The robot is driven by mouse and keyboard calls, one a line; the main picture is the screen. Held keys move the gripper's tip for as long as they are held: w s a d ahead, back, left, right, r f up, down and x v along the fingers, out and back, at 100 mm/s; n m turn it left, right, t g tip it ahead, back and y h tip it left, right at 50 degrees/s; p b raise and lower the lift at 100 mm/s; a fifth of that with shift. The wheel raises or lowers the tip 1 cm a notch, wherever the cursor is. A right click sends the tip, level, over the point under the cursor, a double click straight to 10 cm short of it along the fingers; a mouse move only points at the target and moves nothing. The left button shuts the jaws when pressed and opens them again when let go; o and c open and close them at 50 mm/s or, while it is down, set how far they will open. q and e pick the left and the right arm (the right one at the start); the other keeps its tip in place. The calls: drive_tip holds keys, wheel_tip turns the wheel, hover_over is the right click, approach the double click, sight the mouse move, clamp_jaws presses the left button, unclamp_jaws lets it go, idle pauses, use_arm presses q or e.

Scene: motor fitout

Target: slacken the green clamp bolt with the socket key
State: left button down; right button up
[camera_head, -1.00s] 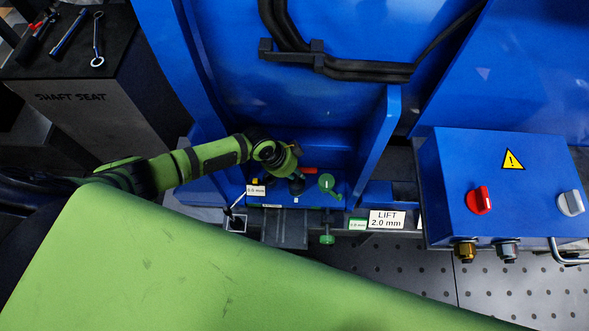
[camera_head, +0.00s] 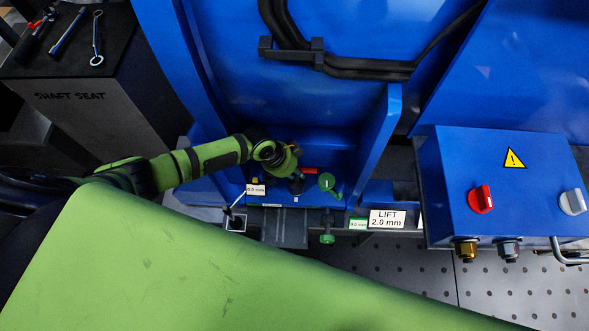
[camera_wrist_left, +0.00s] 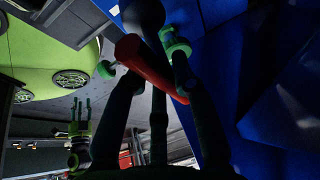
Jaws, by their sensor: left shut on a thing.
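My left gripper (camera_head: 297,181) reaches down into the blue bay. In the left wrist view its dark fingers (camera_wrist_left: 158,95) are closed in around a dark shaft with a red crossbar (camera_wrist_left: 148,66), which looks like the socket key. The red bar (camera_head: 309,171) also shows beside the gripper in the head view. A second green bolt (camera_head: 327,238) sits lower, on the front edge. I cannot tell which is the clamp bolt, or whether the key is seated. My right gripper (camera_wrist_left: 80,115) shows small and open in the wrist view.
Blue walls rise on both sides of the bay. A blue control box (camera_head: 510,185) with red and grey knobs stands at right. Labels (camera_head: 387,219) line the front edge. A dark tool stand (camera_head: 75,75) holds several tools at upper left. My green body covers the foreground.

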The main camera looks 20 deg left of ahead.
use_arm(q)
drive_tip(key=shift+f+b, duration=0.95)
drive_tip(key=shift+f, duration=0.15)
idle(0.4)
drive_tip(key=shift+d+r+n+p, duration=0.1)
drive_tip(key=shift+r+n+p, duration=0.05)
drive_tip(key=shift+n+p, duration=0.55)
drive_tip(key=shift+n+t+p, duration=0.3)
drive_tip(key=shift+n+p, duration=0.2)
drive_tip(key=shift+p, duration=0.3)
drive_tip(key=shift+y, duration=0.3)
drive_tip(key=shift+n, duration=0.3)
